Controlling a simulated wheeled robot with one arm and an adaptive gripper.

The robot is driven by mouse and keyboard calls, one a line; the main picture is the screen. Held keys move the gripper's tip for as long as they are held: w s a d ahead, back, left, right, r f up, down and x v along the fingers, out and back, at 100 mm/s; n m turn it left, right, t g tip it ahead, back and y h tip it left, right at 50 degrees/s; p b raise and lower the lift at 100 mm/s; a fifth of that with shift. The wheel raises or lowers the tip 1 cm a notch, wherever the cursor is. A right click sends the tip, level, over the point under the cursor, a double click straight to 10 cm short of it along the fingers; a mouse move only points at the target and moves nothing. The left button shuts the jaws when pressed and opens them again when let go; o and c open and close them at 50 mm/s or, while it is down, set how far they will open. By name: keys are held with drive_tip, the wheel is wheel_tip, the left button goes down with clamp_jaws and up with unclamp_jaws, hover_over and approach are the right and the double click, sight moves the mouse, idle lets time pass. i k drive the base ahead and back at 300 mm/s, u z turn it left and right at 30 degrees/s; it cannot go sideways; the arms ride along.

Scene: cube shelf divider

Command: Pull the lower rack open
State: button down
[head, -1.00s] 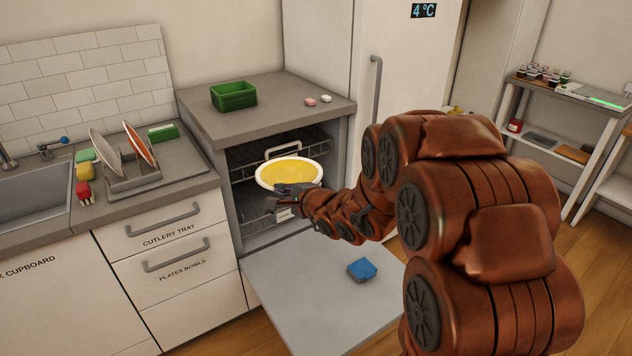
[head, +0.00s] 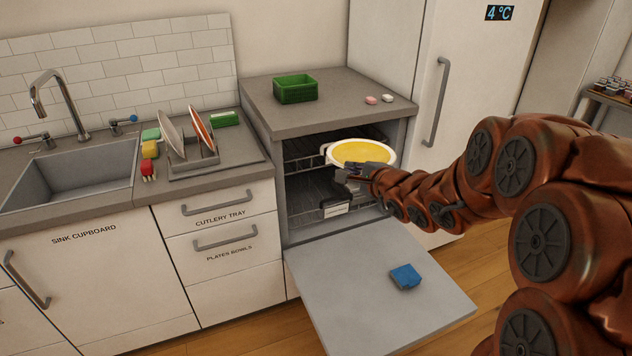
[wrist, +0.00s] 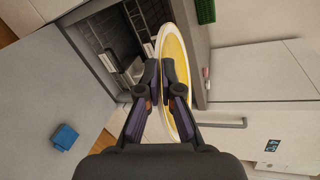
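The lower rack sits inside the open compartment under the counter; its pale front handle (head: 336,209) shows below my gripper in the head view. In the wrist view, pale rack handles show past the fingers, but I cannot tell which rack each belongs to. My gripper (head: 352,172) is in front of the compartment, above the lower handle and apart from it. It appears shut on the near rim of a white dish with a yellow inside (head: 362,153). In the wrist view, the dish (wrist: 181,62) appears nearly edge-on at the fingertips (wrist: 160,72). It partly hides the upper rack (head: 303,160).
The lowered door (head: 345,290) carries a blue block (head: 405,277). A green basket (head: 296,88) and two small pale blocks stand on the counter above. The drawers (head: 228,240) are left, the fridge (head: 480,110) right. Some floor is clear beyond the door.

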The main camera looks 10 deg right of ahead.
sight(336, 211)
drive_tip(key=u, duration=0.6)
drive_tip(key=i, duration=1.1)
